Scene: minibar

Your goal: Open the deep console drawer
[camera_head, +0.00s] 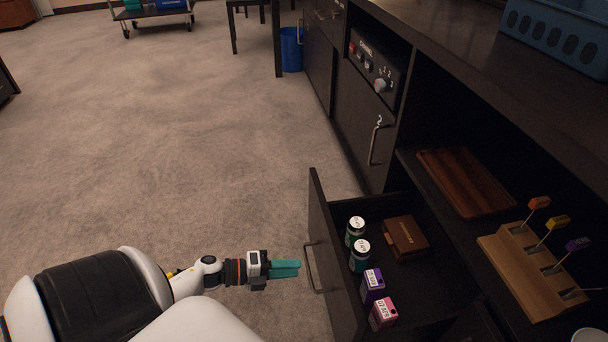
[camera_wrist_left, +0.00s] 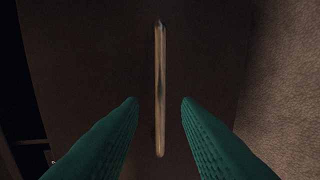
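The deep console drawer (camera_head: 335,274) stands pulled out from the dark console, its inside showing from above. Its bar handle (camera_head: 312,268) is on the drawer front. My left gripper (camera_head: 299,269) is just in front of this handle, pointing at it. In the left wrist view the handle (camera_wrist_left: 160,90) stands upright in the picture, between the two green fingers (camera_wrist_left: 159,102). The fingers are spread with gaps on both sides, so the gripper is open and empty. My right gripper is not in view.
The drawer holds two jars (camera_head: 355,230), a brown box (camera_head: 404,237), a purple box (camera_head: 372,284) and a pink box (camera_head: 383,313). A wooden tray (camera_head: 465,182) and wooden holder (camera_head: 525,270) are on the shelf at right. Carpet left of the drawer is clear.

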